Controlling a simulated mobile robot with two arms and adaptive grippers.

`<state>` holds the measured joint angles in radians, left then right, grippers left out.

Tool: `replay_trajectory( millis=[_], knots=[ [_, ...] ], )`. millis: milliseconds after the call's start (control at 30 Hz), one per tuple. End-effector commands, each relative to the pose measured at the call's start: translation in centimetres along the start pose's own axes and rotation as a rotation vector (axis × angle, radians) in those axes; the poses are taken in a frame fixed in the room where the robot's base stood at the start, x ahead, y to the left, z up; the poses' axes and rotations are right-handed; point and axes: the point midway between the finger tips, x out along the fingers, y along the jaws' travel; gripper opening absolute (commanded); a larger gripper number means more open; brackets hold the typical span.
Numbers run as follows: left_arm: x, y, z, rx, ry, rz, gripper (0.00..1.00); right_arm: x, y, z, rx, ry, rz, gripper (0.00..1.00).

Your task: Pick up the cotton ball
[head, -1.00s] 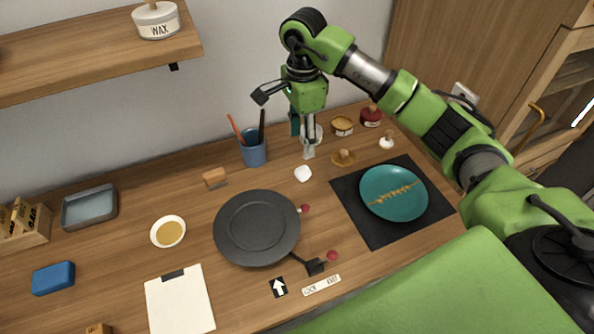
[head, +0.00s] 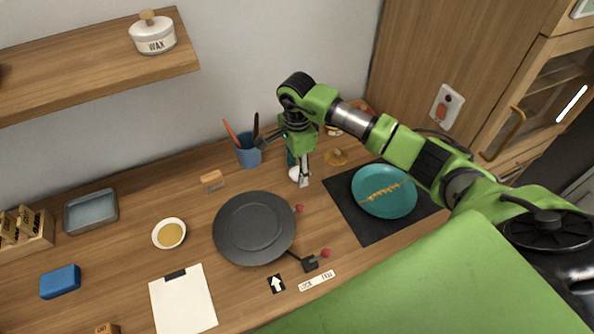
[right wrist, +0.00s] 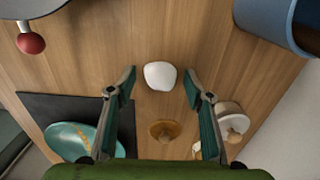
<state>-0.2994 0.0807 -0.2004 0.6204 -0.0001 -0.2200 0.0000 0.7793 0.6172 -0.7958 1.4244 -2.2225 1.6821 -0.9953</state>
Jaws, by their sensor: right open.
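The cotton ball (right wrist: 160,75) is a small white rounded lump on the wooden counter. In the right wrist view it lies centred, just beyond the fingertips. In the head view the cotton ball (head: 295,174) is partly covered by my right gripper (head: 304,182), which points down over it. In the right wrist view my right gripper (right wrist: 162,82) is open, its two green-padded fingers apart with nothing between them. I cannot tell the exact height of the fingertips above the counter. My left gripper does not show.
A blue cup (head: 248,154) with brushes stands left of the right gripper. A teal plate (head: 384,191) with a gold seam lies on a black mat (head: 362,229) at right. A wooden-knobbed item (right wrist: 161,130) is close by.

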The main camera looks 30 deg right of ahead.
Motion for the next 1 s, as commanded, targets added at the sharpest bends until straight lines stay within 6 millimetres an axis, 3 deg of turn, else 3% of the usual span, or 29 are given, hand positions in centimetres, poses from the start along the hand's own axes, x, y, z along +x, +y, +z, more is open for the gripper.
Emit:
replay_trajectory(
  millis=[100, 267, 767, 1000],
  knots=[
    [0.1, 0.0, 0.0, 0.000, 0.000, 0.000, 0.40, 0.0, 0.0, 0.0, 0.000, 0.000, 0.000, 0.47],
    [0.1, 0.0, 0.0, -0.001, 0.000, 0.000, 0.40, 0.0, 0.0, 0.0, 0.000, 0.000, 0.000, 0.21],
    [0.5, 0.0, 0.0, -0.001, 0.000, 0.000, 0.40, -0.5, -0.1, 0.0, -0.001, 0.000, -0.003, 0.20],
    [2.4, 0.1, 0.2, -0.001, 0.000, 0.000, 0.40, -3.4, 0.2, 0.0, -0.002, 0.001, -0.006, 0.20]
  ],
)
